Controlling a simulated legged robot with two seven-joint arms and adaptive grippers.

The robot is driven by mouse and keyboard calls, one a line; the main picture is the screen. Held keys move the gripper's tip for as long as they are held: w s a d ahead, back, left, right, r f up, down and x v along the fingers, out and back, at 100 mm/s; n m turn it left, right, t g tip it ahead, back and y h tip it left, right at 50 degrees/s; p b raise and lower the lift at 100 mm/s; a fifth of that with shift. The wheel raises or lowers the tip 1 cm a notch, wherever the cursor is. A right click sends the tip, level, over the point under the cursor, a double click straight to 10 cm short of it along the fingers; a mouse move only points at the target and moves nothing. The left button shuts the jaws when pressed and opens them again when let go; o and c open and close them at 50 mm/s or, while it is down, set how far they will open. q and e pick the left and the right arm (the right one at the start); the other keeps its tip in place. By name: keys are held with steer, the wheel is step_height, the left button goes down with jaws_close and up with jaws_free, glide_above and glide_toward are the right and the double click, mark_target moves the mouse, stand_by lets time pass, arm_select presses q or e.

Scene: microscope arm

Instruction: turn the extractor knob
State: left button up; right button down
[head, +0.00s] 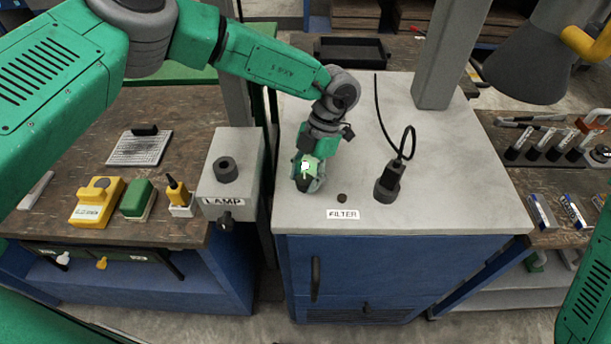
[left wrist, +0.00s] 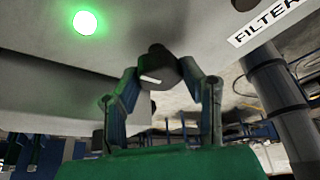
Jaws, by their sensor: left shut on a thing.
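The extractor knob (left wrist: 158,68) is a dark round knob with a white mark, seen in the left wrist view. The two fingers of my left gripper (left wrist: 168,84) are closed on it from both sides. In the head view my left gripper (head: 308,174) points down at the left part of the grey top of the blue cabinet (head: 455,165), and it hides the knob there. A lit green lamp (left wrist: 85,22) shows beside the knob in the left wrist view. My right gripper is out of view.
A "FILTER" label (head: 343,214), a small dark button (head: 342,198) and a black plug with a looped cable (head: 387,185) are right of my gripper. A grey LAMP box (head: 232,178) stands to the left. The cabinet top's right side is clear.

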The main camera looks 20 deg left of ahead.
arm_select(q)
steer(key=shift+w+r, duration=0.15)
steer(key=shift+w, duration=0.05)
steer(key=o, duration=1.2)
steer(key=shift+c, duration=0.2)
steer(key=v, duration=1.1)
steer(key=shift+w+r, duration=0.25)
steer(key=shift+r, duration=0.1)
steer(key=shift+d, duration=0.1)
